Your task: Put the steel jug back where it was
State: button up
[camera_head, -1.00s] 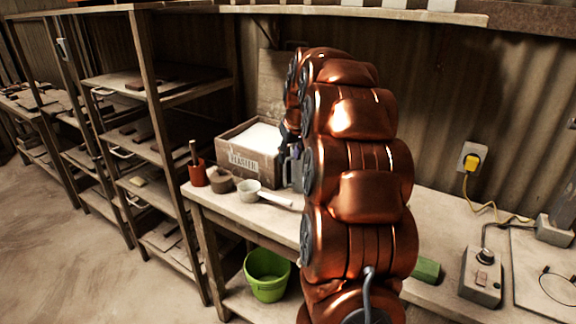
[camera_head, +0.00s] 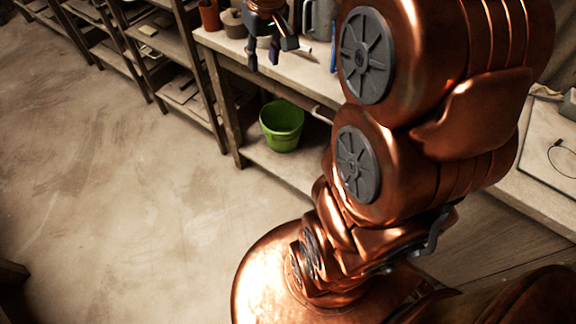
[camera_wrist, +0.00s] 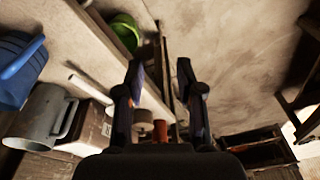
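The steel jug (camera_head: 322,16) is grey and stands on the workbench at the top of the head view, partly cut off by the frame edge. In the wrist view the jug (camera_wrist: 38,118) is at the left, with its handle facing the gripper. My gripper (camera_head: 269,53) is over the bench's front edge, left of the jug and apart from it. In the wrist view its fingers (camera_wrist: 159,65) are spread with nothing between them.
A blue vessel (camera_wrist: 14,75) is beside the jug. A red pot (camera_head: 209,15) and a pale dipper's handle (camera_head: 304,48) are on the bench. A green bucket (camera_head: 282,124) stands on the lower shelf. Open shelving (camera_head: 165,45) is at left; the floor is clear.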

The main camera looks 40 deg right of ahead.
jog(key=s+a+f+g, duration=0.1)
jog(key=s+a+f, duration=0.2)
jog(key=s, duration=0.8)
jog(key=s+a+f+n+g, duration=0.1)
jog(key=s+a+f, duration=0.3)
jog(key=s+a, duration=0.4)
jog(key=s+g, duration=0.1)
jog(key=s, duration=0.3)
jog(key=shift+s+a+f+g, duration=0.15)
jog(key=shift+s+a+g, duration=0.1)
jog(key=shift+g, duration=0.05)
